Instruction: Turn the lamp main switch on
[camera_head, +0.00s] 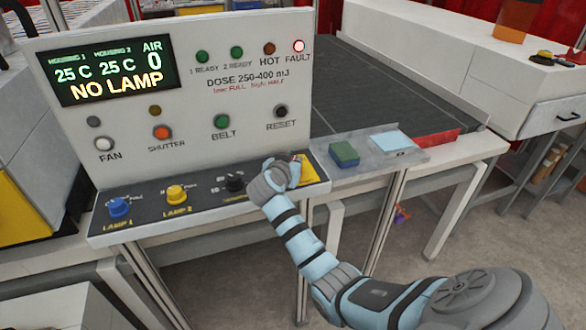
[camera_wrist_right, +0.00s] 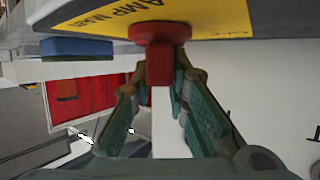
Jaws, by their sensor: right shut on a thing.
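The lamp main switch is a red rotary knob with a round base (camera_wrist_right: 160,32), set on a yellow plate (camera_wrist_right: 220,18) whose lettering partly reads "AMP MA". In the head view only the yellow plate (camera_head: 309,172) shows at the right end of the control ledge; my gripper hides the knob. My right gripper (camera_head: 279,174) is at the knob. In the right wrist view, the fingers (camera_wrist_right: 162,80) are shut on the knob's red grip, one on each side. The panel display (camera_head: 108,72) reads "NO LAMP". My left gripper is not in view.
Left along the ledge are a black knob (camera_head: 235,182), a yellow LAMP 2 knob (camera_head: 176,194) and a blue LAMP 1 knob (camera_head: 118,208).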

